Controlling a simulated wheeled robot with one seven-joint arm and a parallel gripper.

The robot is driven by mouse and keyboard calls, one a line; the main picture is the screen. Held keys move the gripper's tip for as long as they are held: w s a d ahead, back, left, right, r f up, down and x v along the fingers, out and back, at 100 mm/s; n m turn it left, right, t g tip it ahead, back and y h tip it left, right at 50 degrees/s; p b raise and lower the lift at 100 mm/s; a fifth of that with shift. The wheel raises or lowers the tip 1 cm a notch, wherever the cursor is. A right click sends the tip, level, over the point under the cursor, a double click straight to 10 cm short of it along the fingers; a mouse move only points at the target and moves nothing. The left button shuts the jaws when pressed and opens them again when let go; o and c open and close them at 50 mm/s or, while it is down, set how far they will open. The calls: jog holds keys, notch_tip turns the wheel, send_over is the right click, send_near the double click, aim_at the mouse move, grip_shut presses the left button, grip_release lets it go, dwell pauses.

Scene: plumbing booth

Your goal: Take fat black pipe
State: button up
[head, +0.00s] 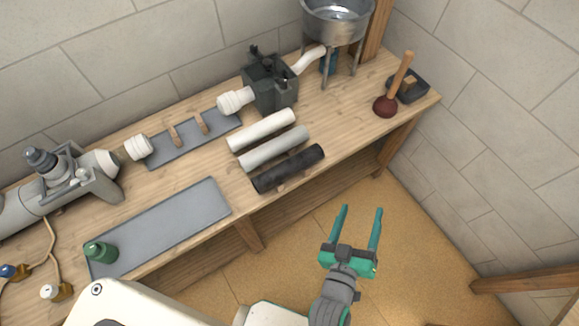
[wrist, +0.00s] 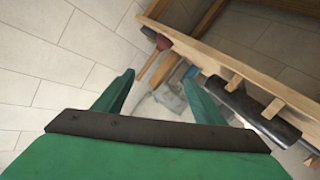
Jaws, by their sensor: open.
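The fat black pipe (head: 288,169) lies near the front edge of the wooden bench, in front of a grey pipe (head: 274,148) and a white pipe (head: 261,131). In the wrist view the black pipe (wrist: 255,108) shows at the right, beyond my fingers and partly past the bench's wooden edge. My gripper (head: 360,210) is green, open and empty. It is in front of the bench, over the floor, to the right of and apart from the black pipe. In the wrist view its two fingers (wrist: 157,97) are spread wide.
A plunger (head: 386,105) and a dark tray (head: 408,87) stand at the bench's right end. A metal basin (head: 338,22) on legs and a dark grey box (head: 270,84) are behind the pipes. A grey mat (head: 165,228) with a green container (head: 99,252) lies left. The floor around my gripper is clear.

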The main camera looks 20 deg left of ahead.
jog(key=w+d+r+m+g+h, duration=0.1)
jog(key=w+d+r+m+h, duration=0.3)
jog(key=w+r, duration=0.45)
jog(key=w+d+r+m+g+h, duration=0.1)
jog(key=w+d+r+m+h, duration=0.3)
jog(key=w+d+r, duration=0.5)
jog(key=m+g+y, duration=0.5)
jog(key=g+y, duration=0.6)
jog(key=g, duration=0.2)
send_near(291, 164)
jog(key=x, duration=0.5)
jog(key=shift+x, duration=3)
jog(key=c, duration=1.2)
